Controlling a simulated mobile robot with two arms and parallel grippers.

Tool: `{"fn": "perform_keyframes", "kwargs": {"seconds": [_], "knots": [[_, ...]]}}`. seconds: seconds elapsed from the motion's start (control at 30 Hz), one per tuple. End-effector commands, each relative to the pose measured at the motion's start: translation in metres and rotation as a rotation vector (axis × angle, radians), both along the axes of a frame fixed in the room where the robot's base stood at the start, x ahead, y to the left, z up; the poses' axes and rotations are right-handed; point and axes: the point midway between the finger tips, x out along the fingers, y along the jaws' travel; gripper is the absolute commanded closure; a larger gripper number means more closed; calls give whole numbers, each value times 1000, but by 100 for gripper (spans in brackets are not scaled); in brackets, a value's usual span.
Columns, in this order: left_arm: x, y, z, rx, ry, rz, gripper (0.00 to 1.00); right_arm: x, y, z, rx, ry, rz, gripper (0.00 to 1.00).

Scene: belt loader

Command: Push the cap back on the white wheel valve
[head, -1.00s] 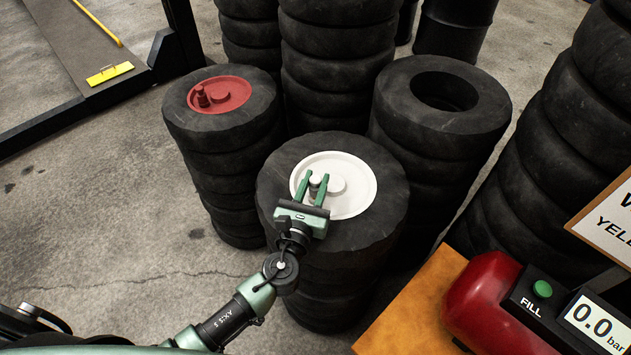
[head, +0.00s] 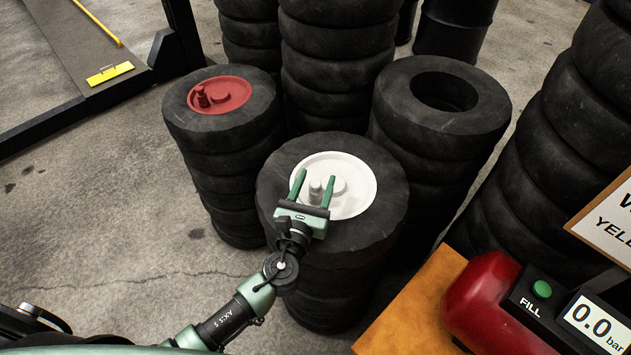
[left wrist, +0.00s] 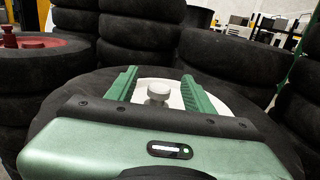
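The white wheel (head: 358,203) lies flat in the top tire of the front stack. Its valve, with a pale cap (head: 316,186) on top, stands near the wheel's left side; it also shows in the left wrist view (left wrist: 158,92). My left gripper (head: 313,178) is open, with its green fingers apart on either side of the capped valve. In the left wrist view a gap shows between each finger and the cap. Whether the cap sits fully down is too small to tell. My right gripper is not in view.
A red wheel (head: 219,95) with its own valve tops the stack behind left. A bare tire stack (head: 440,95) stands behind right. A red tank (head: 484,297) with a FILL button (head: 542,289) and gauge reading 0.0 bar (head: 595,318) is at front right. Floor at left is clear.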

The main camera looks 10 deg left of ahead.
Motion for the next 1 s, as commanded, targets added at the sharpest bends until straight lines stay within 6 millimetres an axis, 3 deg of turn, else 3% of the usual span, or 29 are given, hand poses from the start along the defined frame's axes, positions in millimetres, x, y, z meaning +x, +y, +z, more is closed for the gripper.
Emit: {"fn": "perform_keyframes", "kwargs": {"seconds": [0.27, 0.7, 1.0], "knots": [[-3, 0, 0, 0, 0, -1, 48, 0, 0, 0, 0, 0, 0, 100], [-68, 4, -2, 0, 2, -1, 48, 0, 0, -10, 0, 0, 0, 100], [-78, 5, 0, 0, 0, -1, 48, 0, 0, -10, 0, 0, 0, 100]]}}
